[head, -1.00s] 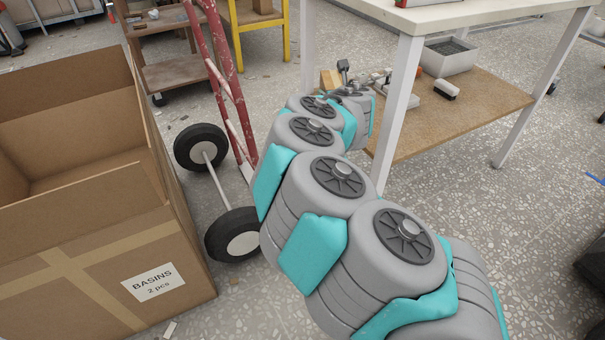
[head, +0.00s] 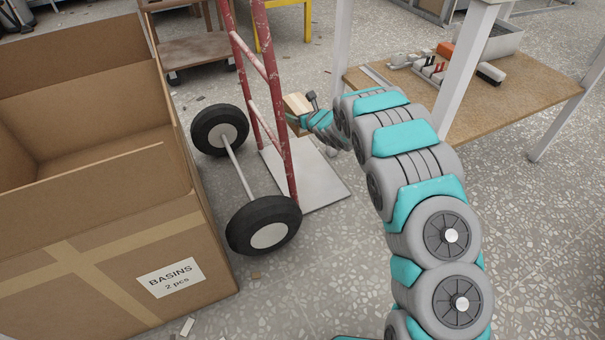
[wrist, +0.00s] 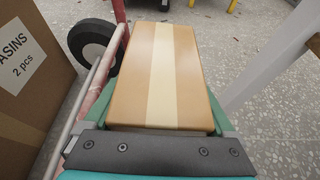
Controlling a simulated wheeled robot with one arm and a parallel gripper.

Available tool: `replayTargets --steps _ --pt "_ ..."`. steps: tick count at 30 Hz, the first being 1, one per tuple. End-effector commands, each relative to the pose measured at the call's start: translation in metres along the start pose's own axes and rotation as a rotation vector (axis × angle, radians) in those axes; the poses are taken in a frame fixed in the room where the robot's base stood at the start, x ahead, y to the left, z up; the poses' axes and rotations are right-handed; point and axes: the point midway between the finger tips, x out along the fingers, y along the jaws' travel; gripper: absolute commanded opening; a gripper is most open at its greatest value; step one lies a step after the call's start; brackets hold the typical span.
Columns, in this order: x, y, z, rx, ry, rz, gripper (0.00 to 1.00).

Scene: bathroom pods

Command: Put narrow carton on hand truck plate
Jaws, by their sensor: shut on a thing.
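The narrow carton (head: 296,104) is a tan box with a pale tape strip. In the wrist view the carton (wrist: 165,70) fills the middle, with a green finger along each side. My gripper (head: 302,119) is shut on it. The hand truck (head: 272,75) has a red, worn frame and stands left of my gripper. Its grey plate (head: 318,185) lies flat at the floor. The carton shows above the plate's far part, close to the right red rail, apparently raised off it. The plate is hidden in the wrist view.
A large open carton marked BASINS (head: 100,255) stands left of the hand truck's black wheels (head: 263,225). A white-legged bench with a low wooden shelf (head: 470,115) holding tools and a grey bin stands right of my arm. The visible plate surface is bare.

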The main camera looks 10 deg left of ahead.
Motion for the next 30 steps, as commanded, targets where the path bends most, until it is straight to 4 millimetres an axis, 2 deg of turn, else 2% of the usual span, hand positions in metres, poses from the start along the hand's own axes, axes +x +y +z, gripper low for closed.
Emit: replayTargets --steps 1,6,12,18,25,30 --pt "0.013 0.001 -0.023 0.006 0.003 0.006 0.01" --pt "0.041 -0.009 -0.084 0.001 -0.001 0.006 0.01" --pt "0.058 -0.026 -0.153 0.002 0.003 -0.002 0.01" --pt "0.063 -0.036 -0.183 0.000 -0.006 -0.005 0.01" --pt "0.070 -0.037 -0.205 0.001 -0.003 -0.005 0.01" --pt "0.080 -0.038 -0.232 0.002 -0.001 -0.005 0.01"
